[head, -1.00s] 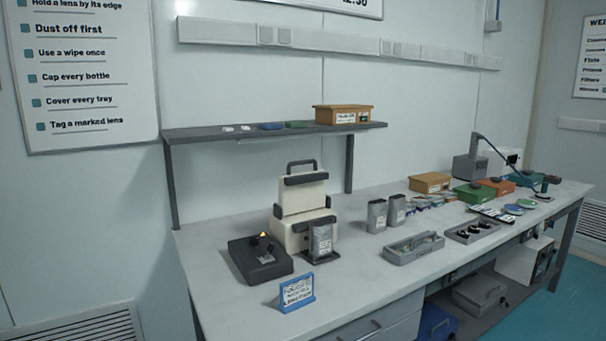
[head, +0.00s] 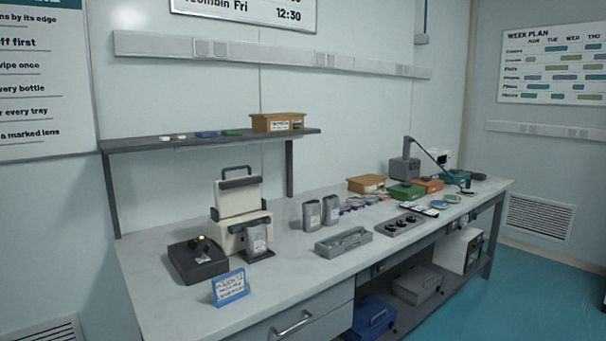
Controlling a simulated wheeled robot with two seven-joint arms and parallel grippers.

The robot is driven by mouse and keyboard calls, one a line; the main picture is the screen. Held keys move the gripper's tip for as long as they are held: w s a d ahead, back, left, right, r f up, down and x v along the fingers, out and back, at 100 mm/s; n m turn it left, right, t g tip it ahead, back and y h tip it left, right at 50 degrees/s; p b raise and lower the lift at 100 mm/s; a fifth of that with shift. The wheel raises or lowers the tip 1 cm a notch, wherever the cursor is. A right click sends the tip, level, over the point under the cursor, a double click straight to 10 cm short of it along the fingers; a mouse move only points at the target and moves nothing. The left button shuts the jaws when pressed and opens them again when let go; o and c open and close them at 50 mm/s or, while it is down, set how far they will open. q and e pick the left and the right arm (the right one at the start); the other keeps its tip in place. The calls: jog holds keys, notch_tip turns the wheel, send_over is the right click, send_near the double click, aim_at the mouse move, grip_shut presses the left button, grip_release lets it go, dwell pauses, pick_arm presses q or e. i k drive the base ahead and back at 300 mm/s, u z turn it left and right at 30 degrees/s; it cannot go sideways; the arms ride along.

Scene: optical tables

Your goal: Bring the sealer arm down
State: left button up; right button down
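The sealer (head: 230,229) is a cream machine with dark trim on the left part of the bench. Its upper arm (head: 238,193), a cream block with a dark handle (head: 237,171) on top, stands raised above the base. A grey pouch (head: 257,238) stands upright at the front of the sealer, on a dark support. Neither of my grippers is in view.
A black box with a knob and a yellow light (head: 198,260) and a blue-framed sign (head: 229,287) sit near the sealer. Grey pouches (head: 312,214) and a grey tray (head: 343,242) stand to its right. The front bench edge is clear.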

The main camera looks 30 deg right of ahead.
aim_at(234, 196)
jog(key=z, duration=0.3)
jog(key=k, duration=0.25)
jog(key=u, duration=0.8)
jog(key=i, duration=0.9)
jog(key=u, duration=0.85)
jog(key=i, duration=1.4)
jog(key=z, duration=1.15)
jog(key=i, duration=0.65)
jog(key=z, duration=0.7)
